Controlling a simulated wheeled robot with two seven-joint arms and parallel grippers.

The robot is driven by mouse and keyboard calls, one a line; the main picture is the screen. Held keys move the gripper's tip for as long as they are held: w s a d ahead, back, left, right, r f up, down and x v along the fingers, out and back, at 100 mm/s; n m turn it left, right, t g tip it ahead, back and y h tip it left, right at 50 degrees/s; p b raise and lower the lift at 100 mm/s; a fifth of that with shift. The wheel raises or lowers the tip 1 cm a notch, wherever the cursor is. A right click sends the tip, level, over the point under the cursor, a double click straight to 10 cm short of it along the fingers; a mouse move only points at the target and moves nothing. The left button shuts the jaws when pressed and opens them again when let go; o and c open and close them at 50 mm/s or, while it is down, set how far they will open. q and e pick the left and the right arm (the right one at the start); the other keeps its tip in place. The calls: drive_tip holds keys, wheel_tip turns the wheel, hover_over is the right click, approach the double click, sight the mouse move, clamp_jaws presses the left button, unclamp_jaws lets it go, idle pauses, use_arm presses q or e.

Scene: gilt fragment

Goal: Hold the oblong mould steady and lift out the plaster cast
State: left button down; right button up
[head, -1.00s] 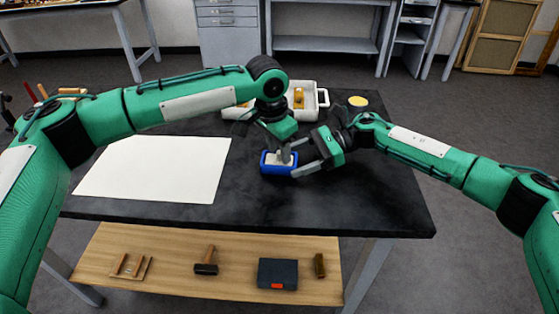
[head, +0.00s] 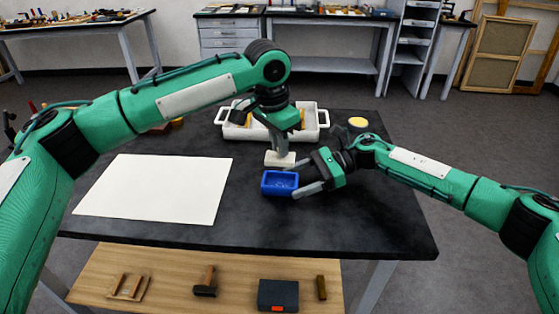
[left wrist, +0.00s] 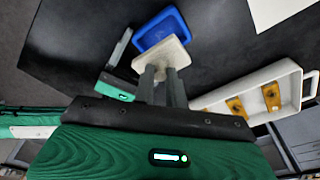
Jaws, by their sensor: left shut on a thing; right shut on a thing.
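The blue oblong mould (head: 280,192) stands on the dark table, and its open hollow looks empty. My right gripper (head: 306,177) is shut on the mould's right side. The off-white plaster cast (head: 280,160) is out of the mould, above it and slightly behind it in the head view. My left gripper (head: 279,149) points down and is shut on the cast. In the left wrist view the cast (left wrist: 165,54) sits at the tips of my left fingers (left wrist: 164,72), with the mould (left wrist: 158,27) beyond it.
A white two-handled tray (head: 311,132) with yellow pieces stands behind the cast; it also shows in the left wrist view (left wrist: 270,88). A round pot with a yellow top (head: 357,124) is right of it. A white sheet (head: 155,190) covers the table's left. The front is clear.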

use_arm(q)
drive_tip(key=shift+r, duration=1.3)
use_arm(e)
drive_tip(key=o, duration=0.8)
drive_tip(key=shift+o, duration=0.2)
